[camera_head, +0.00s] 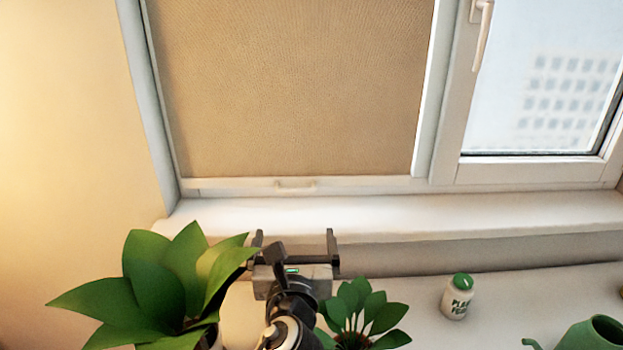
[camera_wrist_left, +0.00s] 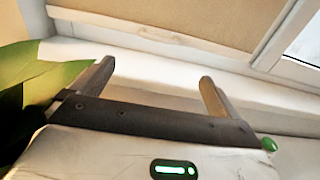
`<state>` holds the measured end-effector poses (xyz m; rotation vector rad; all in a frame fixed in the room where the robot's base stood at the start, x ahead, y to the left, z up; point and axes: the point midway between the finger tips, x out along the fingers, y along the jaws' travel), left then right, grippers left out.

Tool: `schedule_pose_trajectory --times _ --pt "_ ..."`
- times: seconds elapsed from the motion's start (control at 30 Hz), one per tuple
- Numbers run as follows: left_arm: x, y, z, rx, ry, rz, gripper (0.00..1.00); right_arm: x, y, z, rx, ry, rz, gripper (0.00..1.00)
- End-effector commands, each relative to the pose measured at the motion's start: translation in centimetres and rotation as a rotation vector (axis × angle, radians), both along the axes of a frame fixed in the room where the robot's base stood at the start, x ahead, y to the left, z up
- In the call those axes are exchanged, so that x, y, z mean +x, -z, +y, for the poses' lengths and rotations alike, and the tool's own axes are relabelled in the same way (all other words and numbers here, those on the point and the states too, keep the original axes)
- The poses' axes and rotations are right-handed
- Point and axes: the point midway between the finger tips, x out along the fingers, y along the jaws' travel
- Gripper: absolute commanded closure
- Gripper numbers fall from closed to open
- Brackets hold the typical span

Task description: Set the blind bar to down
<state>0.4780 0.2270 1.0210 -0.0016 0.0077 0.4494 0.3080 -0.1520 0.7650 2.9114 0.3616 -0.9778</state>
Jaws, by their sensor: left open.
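A tan blind (camera_head: 290,90) covers the left window down to the bottom of its frame. Its pale bar (camera_head: 350,184) runs along the blind's lower edge, low against the window frame, with a small handle (camera_head: 295,185) near the middle. The bar and handle also show at the top of the left wrist view (camera_wrist_left: 160,33). My left gripper (camera_head: 293,240) is open and empty in front of the sill, below the handle in the head view and apart from it. Its two fingers (camera_wrist_left: 153,80) stand wide apart. My right gripper is not in view.
A large leafy plant (camera_head: 165,285) stands close left of my left gripper, and a smaller plant (camera_head: 362,315) stands to its right. A plant food bottle (camera_head: 457,297) and a green watering can (camera_head: 590,335) are farther right. The sill (camera_head: 400,215) is clear.

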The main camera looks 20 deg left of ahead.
Motion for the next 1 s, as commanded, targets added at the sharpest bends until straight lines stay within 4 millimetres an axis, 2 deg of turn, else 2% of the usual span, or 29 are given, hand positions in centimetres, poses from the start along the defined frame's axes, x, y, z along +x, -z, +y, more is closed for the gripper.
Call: schedule_pose_trajectory --times 0.13,0.27,0.4,0.7,0.83,1.0 --pt "0.9 -0.1 0.4 0.01 0.0 0.0 0.01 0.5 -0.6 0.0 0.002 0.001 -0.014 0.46" --pt "2.9 -0.2 1.4 0.008 -0.002 -0.001 0.01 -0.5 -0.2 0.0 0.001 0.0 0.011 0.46" --pt "5.6 -0.2 2.7 0.007 -0.003 0.0 0.01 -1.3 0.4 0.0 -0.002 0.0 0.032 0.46" --pt "11.3 0.0 5.5 0.005 -0.003 0.001 0.01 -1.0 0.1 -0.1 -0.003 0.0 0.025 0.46" --pt "12.9 0.1 6.3 0.004 -0.002 0.001 0.01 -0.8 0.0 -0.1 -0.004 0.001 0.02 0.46" --pt "14.1 0.1 6.8 0.003 -0.001 0.001 0.01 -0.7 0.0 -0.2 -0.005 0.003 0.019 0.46"
